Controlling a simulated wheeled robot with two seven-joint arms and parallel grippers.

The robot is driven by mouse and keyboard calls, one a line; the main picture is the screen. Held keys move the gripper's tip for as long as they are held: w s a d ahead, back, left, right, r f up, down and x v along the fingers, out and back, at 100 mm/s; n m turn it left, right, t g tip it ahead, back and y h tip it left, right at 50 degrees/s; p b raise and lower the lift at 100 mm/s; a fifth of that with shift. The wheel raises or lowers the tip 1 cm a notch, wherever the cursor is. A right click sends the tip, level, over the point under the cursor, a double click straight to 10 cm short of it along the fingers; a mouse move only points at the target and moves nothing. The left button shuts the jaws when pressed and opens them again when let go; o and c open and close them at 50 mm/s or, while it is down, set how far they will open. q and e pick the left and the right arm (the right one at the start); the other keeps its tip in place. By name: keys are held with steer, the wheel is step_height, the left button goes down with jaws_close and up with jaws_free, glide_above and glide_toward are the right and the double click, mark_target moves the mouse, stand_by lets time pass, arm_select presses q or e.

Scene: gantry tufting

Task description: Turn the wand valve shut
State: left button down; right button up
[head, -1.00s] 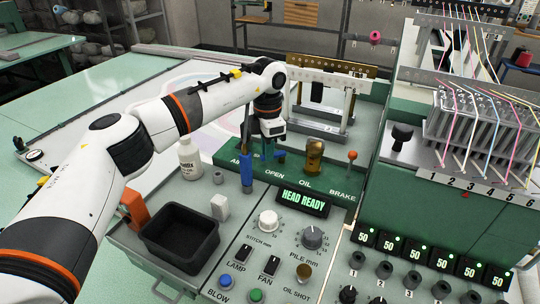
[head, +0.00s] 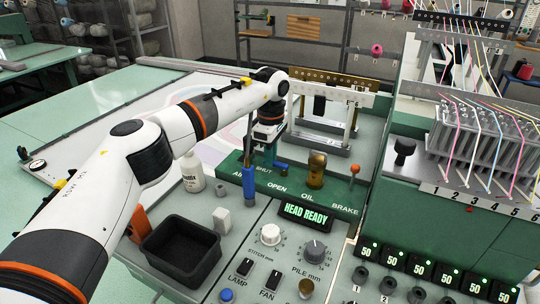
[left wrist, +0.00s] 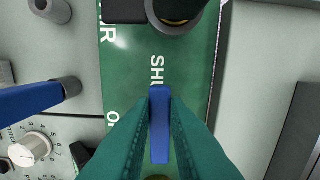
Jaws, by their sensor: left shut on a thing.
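The blue valve handle (head: 281,168) is on the green strip of the panel, beside the printed words SHUT and OPEN. My left gripper (head: 270,154) reaches down over it from the left. In the left wrist view the handle (left wrist: 160,125) lies lengthwise between the green fingers, which are shut on it. Its upper end points toward the word SHUT. The blue wand (head: 249,186) stands upright in front of the strip; part of it also shows at the left edge of the left wrist view (left wrist: 30,103). My right gripper is not in view.
A brass oil cup (head: 316,170) and an orange-topped brake lever (head: 355,171) stand right of the handle. A white bottle (head: 191,171), a white block (head: 222,221) and a black bin (head: 180,252) are to the left. Knobs and switches fill the front panel.

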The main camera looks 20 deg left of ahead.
arm_select(q)
steer(key=shift+w+r+m, duration=0.15)
steer(key=shift+m, duration=0.15)
steer(key=c, duration=1.4)
jaws_free()
steer(key=shift+r, duration=0.2)
step_height(320, 180, up, 12)
steer(key=b, duration=0.2)
steer(key=shift+f, duration=0.25)
